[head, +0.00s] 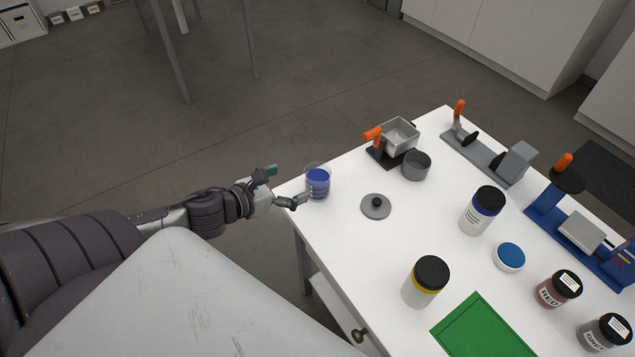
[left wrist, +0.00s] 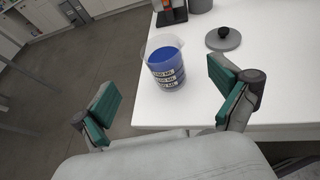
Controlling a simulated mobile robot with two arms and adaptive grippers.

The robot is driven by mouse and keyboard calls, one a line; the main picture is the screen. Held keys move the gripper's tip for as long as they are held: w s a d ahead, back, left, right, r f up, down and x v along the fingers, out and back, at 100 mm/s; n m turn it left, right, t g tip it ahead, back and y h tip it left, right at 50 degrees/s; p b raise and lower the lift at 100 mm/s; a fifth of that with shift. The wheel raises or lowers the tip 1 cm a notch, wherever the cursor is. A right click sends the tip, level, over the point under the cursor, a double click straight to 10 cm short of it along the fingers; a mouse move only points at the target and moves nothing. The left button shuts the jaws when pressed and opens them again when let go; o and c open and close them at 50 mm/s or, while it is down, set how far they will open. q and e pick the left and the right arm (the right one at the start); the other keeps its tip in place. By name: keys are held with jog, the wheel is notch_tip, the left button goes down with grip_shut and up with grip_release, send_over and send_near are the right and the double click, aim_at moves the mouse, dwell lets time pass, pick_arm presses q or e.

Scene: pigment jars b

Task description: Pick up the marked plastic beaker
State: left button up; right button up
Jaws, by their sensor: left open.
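The marked plastic beaker (head: 318,182) is clear, with blue contents and printed volume marks. It stands upright near the left corner of the white table (head: 345,225). It also shows in the left wrist view (left wrist: 165,68), beyond the fingertips and between their lines. My left gripper (head: 284,186) is open and empty just left of the beaker, over the table's edge. In the left wrist view its two green-padded fingers (left wrist: 162,103) are spread wide, with the beaker ahead of the gap. My right gripper is not in view.
A grey lid with a black knob (head: 376,206) lies right of the beaker. A grey cup (head: 416,165) and a metal box on an orange-handled stand (head: 399,137) are behind it. Pigment jars (head: 426,281), a green mat (head: 482,328) and clamp devices (head: 492,150) fill the right side.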

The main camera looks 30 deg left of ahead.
aim_at(326, 170)
pick_arm(q)
jog(key=shift+f+p+x, duration=0.15)
jog(key=shift+p+x, duration=0.05)
jog(key=shift+x, duration=2.4)
jog(key=shift+f+p+x, duration=0.15)
jog(key=shift+p+x, duration=0.05)
jog(key=shift+x, duration=2.4)
jog(key=shift+s+d, duration=0.1)
jog(key=shift+s, duration=0.1)
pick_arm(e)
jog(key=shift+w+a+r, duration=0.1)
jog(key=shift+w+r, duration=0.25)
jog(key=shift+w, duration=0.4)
pick_arm(q)
jog(key=c, duration=1.3)
jog(key=shift+r, duration=0.1)
jog(key=shift+c, duration=0.6)
jog(key=shift+r, duration=0.1)
